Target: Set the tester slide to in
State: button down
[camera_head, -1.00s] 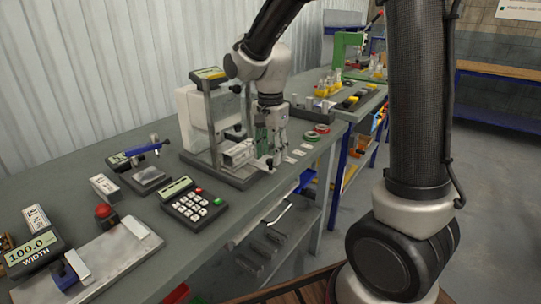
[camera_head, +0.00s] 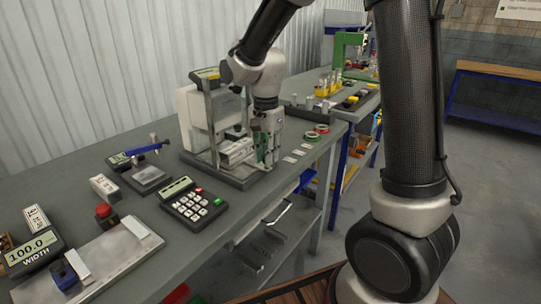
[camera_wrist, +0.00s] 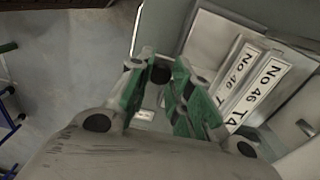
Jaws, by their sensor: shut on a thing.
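The tester (camera_head: 206,112) is a grey frame with posts, a display on top and a flat base (camera_head: 238,181), standing on the bench. My gripper (camera_head: 264,160) points down at the base's front right edge. In the wrist view, the green-padded fingers of my gripper (camera_wrist: 161,68) are shut on a small dark knob (camera_wrist: 160,74), which looks like the slide's handle. The fingers hide most of the slide, and I cannot tell its position. White blocks (camera_wrist: 263,84) labelled "No 46" lie on the tester beside the fingers.
A keypad unit (camera_head: 189,201) stands to the left of the tester. The bench's front edge is close to my gripper, with an open drawer (camera_head: 268,247) below.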

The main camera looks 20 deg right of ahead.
jog(key=shift+w+a, duration=0.6)
jog(key=shift+w, duration=0.3)
jog(key=c, duration=1.3)
grip_release()
jog(key=shift+o, duration=0.2)
notch_tip(320, 180, up, 12)
